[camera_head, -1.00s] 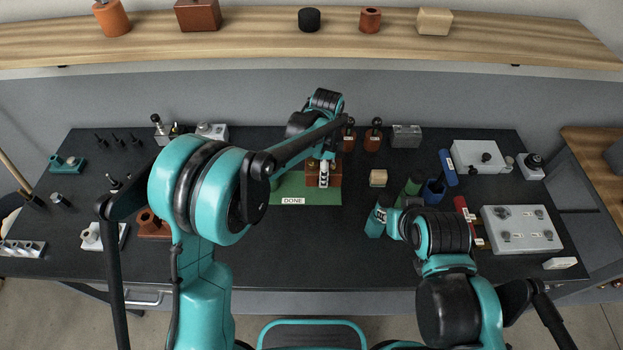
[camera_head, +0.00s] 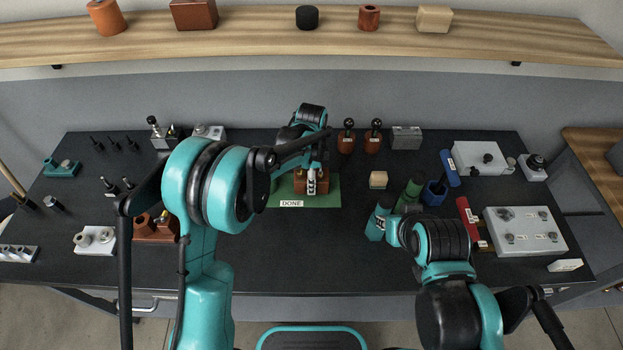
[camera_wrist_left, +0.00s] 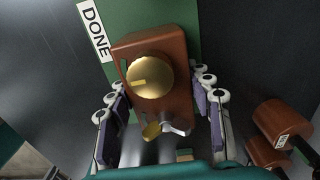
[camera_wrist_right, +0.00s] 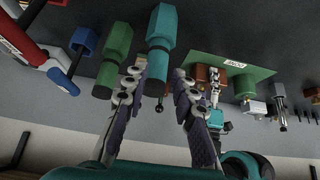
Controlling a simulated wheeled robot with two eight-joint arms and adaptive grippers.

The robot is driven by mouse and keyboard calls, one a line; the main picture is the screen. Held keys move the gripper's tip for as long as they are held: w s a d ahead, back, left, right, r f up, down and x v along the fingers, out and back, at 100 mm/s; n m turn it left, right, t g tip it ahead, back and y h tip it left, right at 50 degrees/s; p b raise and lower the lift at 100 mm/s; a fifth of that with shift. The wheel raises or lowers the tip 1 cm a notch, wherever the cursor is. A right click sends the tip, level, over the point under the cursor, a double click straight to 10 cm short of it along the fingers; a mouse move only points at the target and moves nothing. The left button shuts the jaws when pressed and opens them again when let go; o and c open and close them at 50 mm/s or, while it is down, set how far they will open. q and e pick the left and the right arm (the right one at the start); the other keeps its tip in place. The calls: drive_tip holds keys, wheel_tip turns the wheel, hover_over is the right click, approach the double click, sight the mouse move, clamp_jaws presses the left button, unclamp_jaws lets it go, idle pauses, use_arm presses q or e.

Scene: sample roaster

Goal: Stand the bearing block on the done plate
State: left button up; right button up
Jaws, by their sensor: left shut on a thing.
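The bearing block (camera_wrist_left: 185,50) is a reddish-brown block with a round brass insert in its face. In the head view the block (camera_head: 322,180) is over the green done plate (camera_head: 333,197), behind the DONE label. My left gripper (camera_wrist_left: 160,88) is shut on the block, one finger on each side. In the head view my left gripper (camera_head: 311,180) comes down onto it from above. Whether the block's underside touches the plate is hidden. My right gripper (camera_wrist_right: 160,78) is open and empty, low at the right, with its fingertips hidden in the head view.
A teal piece (camera_head: 376,223) and a green piece (camera_head: 409,196) stand near my right gripper. A small tan block (camera_head: 378,179) is right of the plate. Two brown knobbed holders (camera_head: 346,142) (camera_head: 373,142) stand behind.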

use_arm(q)
drive_tip(key=o, duration=1.7)
drive_tip(key=shift+f, duration=0.1)
drive_tip(key=shift+c, duration=0.2)
drive_tip(key=shift+r, duration=0.2)
wheel_tip(320, 180, up, 11)
drive_tip(key=p, duration=0.3)
drive_tip(key=shift+f, duration=0.1)
drive_tip(key=shift+r, duration=0.65)
